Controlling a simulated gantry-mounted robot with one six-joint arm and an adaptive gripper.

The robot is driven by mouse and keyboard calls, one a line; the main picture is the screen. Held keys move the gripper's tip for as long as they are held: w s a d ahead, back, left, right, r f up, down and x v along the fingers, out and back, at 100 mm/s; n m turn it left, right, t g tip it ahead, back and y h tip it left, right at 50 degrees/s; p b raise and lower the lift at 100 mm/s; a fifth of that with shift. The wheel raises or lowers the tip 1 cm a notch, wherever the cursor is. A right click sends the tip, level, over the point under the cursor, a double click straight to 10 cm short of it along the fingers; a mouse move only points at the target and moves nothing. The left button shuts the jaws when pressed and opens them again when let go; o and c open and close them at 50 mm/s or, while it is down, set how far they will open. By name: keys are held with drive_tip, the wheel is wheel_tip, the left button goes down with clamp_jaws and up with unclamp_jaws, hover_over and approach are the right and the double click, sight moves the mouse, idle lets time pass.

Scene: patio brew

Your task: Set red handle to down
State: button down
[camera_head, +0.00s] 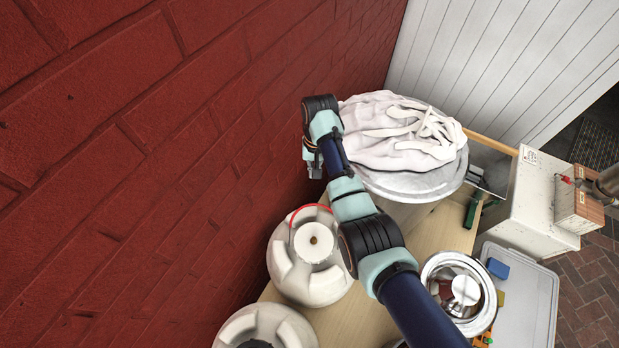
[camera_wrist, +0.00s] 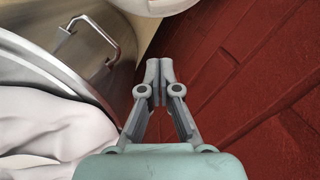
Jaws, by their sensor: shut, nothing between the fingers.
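A small red lever (camera_head: 567,180) shows at the right, by the wooden box (camera_head: 582,206) in front of the white cabinet. It is too small to tell its exact angle. A thin red loop (camera_head: 306,209) also arches over the white cap on a pale container; I cannot tell which is the task's handle. My gripper (camera_wrist: 157,78) is shut and empty in the wrist view, between the big pot and the brick wall. In the head view it is small at the upper end of my arm, far left of the red lever. The wrist view shows no red handle.
A large metal pot (camera_wrist: 64,58) with a side handle (camera_wrist: 97,35) holds a pale cloth (camera_head: 395,130). Pale containers (camera_head: 325,282) stand by the red brick wall (camera_head: 130,160). A shiny metal pot (camera_head: 432,270) and a light lidded bin (camera_head: 535,300) stand at lower right.

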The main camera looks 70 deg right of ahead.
drive_tip(key=a+f, duration=0.1)
drive_tip(key=f, duration=0.1)
drive_tip(key=s+a+f, duration=0.1)
drive_tip(key=f, duration=0.2)
drive_tip(key=a+f, duration=0.1)
drive_tip(key=f, duration=0.2)
drive_tip(key=shift+s+a+f, duration=0.1)
drive_tip(key=shift+s+a, duration=0.1)
drive_tip(key=shift+a, duration=0.2)
drive_tip(key=shift+s+a, duration=0.15)
drive_tip(key=shift+a, duration=0.1)
drive_tip(key=shift+r, duration=0.2)
